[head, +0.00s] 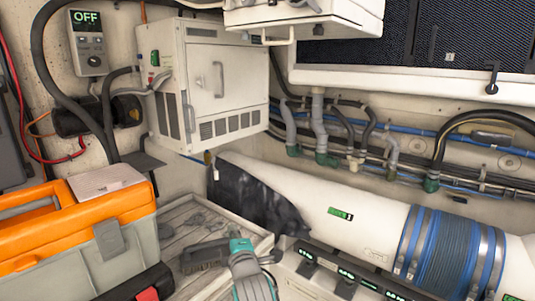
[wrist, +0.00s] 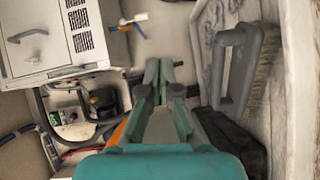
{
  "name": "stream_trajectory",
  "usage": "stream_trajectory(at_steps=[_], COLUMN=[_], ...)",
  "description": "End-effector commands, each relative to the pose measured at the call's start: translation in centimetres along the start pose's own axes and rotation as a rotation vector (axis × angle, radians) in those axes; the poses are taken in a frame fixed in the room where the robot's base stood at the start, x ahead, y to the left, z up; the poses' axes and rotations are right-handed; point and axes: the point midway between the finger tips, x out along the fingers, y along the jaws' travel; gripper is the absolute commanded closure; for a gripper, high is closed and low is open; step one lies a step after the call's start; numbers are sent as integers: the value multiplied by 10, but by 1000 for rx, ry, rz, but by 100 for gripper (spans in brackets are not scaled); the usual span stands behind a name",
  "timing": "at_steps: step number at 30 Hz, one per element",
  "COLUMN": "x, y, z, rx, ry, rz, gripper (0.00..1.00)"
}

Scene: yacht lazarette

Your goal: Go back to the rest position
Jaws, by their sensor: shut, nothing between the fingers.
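My gripper (wrist: 163,72) shows in the wrist view, its teal body across the bottom and its grey-green fingers reaching up the middle. The fingertips are together and nothing is held between them. A grey and teal form (head: 241,262) at the bottom centre of the head view may be part of my arm or gripper; I cannot tell for certain. It is close to a dark brush-like thing (head: 205,255) over a wooden tray (head: 187,219).
An orange and grey toolbox (head: 80,225) stands at the left. A white cabinet (head: 207,80) hangs on the wall beside a box reading OFF (head: 88,43). A large white pipe (head: 370,222) with a blue ribbed sleeve (head: 447,252) runs right. A grey loop (wrist: 236,68) is near my fingers' right side in the wrist view.

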Motion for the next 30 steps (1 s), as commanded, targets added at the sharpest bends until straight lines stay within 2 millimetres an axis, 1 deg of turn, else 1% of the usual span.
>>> stream_trajectory(at_steps=[1,5,8,11,14,15,17,21,26,27,29,30], x=[-5,-19,-33,-55,-84,-96,-115,-162,-218,-233,-255,-270], y=[-11,-34,-55,-84,-116,-127,-144,-180,-213,-220,-230,-236], z=[5,18,29,45,62,68,78,97,115,119,124,127], rx=[12,53,92,145,212,240,282,380,495,524,567,595], ry=[-4,-13,-20,-33,-48,-54,-64,-88,-116,-123,-134,-142], rz=[-6,-11,-17,-25,-32,-34,-37,-42,-45,-44,-44,-45], gripper=[100,100,100,100,100,100,100,100,100,100,100,100])
